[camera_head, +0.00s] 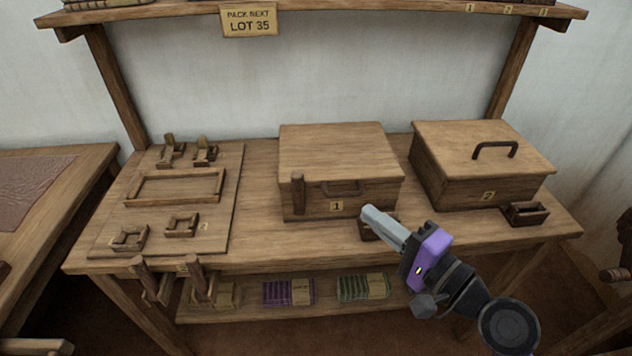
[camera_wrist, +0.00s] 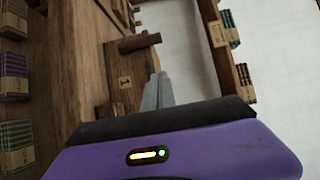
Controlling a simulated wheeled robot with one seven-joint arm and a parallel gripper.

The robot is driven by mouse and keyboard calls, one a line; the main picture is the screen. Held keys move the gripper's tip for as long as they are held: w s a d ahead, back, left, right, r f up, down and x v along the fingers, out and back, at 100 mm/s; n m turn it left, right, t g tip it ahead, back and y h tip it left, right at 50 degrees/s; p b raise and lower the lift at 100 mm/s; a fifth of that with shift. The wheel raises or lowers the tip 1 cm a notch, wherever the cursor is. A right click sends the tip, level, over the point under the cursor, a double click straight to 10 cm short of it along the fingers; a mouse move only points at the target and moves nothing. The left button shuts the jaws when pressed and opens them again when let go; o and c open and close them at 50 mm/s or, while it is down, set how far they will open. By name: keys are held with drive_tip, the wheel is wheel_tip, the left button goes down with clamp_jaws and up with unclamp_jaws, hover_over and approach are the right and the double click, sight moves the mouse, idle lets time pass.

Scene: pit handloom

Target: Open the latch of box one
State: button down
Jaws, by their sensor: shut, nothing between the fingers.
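Box one (camera_head: 340,150) is a wooden box with its lid down, in the middle of the bench, with a "1" label (camera_head: 337,206) on its front. Its latch appears to be the dark upright wooden bar (camera_head: 298,194) at the front's left side. In the wrist view the bar (camera_wrist: 140,43) sticks out beyond the label (camera_wrist: 125,82). A dark handle (camera_head: 343,188) is on the front above the label. My gripper (camera_head: 368,211) is shut and empty, in front of the box's right part, apart from the bar. Its fingers (camera_wrist: 158,92) point toward the box front.
Box two (camera_head: 480,165), with a top handle, stands to the right. A small wooden holder (camera_head: 378,228) is partly hidden behind my gripper; another (camera_head: 525,213) stands at the right. A board with wooden fittings (camera_head: 225,210) lies left. A shelf (camera_head: 350,10) hangs above.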

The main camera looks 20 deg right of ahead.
sight(298, 195)
drive_tip(key=shift+w, duration=0.1)
drive_tip(key=a+p+x, duration=0.1)
drive_tip(key=a+x, duration=0.1)
drive_tip(key=x, duration=1)
drive_tip(key=shift+a, duration=0.45)
drive_tip(key=shift+p, duration=0.35)
